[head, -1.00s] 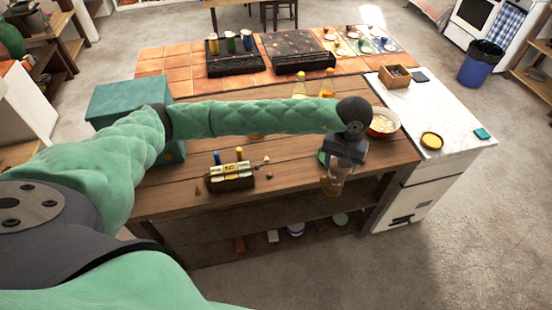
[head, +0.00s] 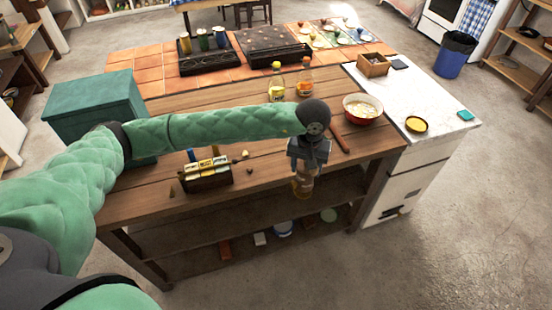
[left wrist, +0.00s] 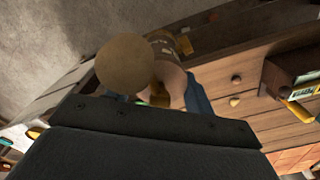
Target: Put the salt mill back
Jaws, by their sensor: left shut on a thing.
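My left gripper (head: 305,163) is shut on the salt mill (head: 302,186), a brownish mill with a wooden top. It hangs below the gripper at the front edge of the wooden counter. In the left wrist view its round pale wooden knob (left wrist: 122,66) stands out in front of the gripper (left wrist: 160,98), with part of its body beyond. A dark rack (head: 207,181) with several light spice boxes stands on the counter, left of the gripper and apart from it. My right gripper is not in view.
Two bottles (head: 276,84) stand behind my left arm. A bowl (head: 362,102) with pale contents is to the right of the gripper. A teal box (head: 92,104) stands at the counter's left. Small loose bits lie near the rack. An open shelf (head: 245,218) is below.

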